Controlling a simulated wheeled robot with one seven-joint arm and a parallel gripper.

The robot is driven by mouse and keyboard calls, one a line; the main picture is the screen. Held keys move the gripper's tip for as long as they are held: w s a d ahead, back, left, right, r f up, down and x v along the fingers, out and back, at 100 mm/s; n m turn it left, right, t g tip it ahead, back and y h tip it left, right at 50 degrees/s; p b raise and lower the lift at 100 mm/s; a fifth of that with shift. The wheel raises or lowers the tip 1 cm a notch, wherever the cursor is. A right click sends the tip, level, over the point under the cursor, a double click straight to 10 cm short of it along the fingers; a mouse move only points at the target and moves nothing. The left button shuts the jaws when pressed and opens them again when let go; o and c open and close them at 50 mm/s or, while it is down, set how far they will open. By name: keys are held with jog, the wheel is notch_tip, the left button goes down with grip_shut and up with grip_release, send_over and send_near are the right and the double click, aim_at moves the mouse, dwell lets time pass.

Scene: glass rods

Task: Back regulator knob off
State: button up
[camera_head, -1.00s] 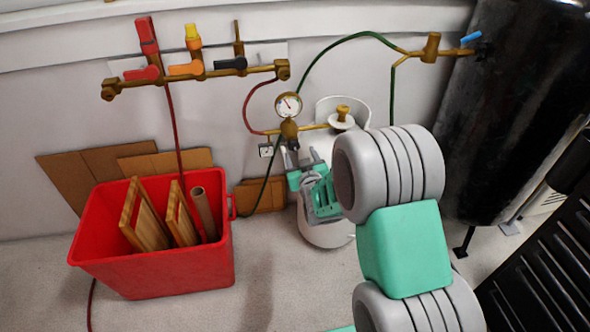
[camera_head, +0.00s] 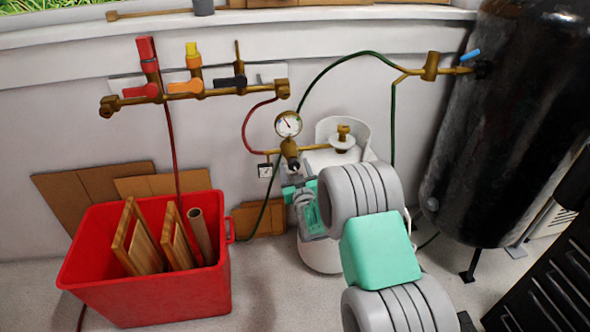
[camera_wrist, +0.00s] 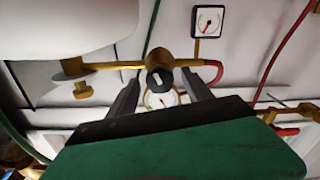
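The regulator (camera_head: 290,150) is a brass fitting with a round white gauge (camera_head: 288,123) above it, beside the white gas cylinder (camera_head: 318,255). Its small black knob (camera_head: 293,164) points down toward my gripper. In the wrist view the black knob (camera_wrist: 158,80) carries a white mark and appears between my two fingertips, with the gauge (camera_wrist: 160,100) behind. My gripper (camera_wrist: 161,84) is open, one finger on each side of the knob's outline. I cannot tell whether the fingers reach around it. In the head view my gripper (camera_head: 297,181) is just below the knob, partly hidden by my arm.
A red bin (camera_head: 150,300) with boards stands at the left. A brass manifold (camera_head: 200,95) with coloured valves is on the wall above. Green hose (camera_head: 345,58) and red hose (camera_head: 246,128) run close to the regulator. A large black tank (camera_head: 480,140) stands at the right.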

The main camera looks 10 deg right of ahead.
grip_shut()
dwell(0.4)
jog(key=shift+n, duration=0.3)
jog(key=n+b, duration=0.3)
jog(key=shift+f, duration=0.2)
jog(key=n+b, duration=0.2)
jog(key=n, duration=0.1)
jog(key=n+b, duration=0.2)
jog(key=n, duration=0.1)
jog(key=shift+n, duration=0.3)
jog(key=shift+r+n+b, duration=0.1)
jog(key=shift+n+b, duration=0.65)
jog(key=shift+n, duration=0.95)
jog(key=shift+o, duration=0.2)
grip_release()
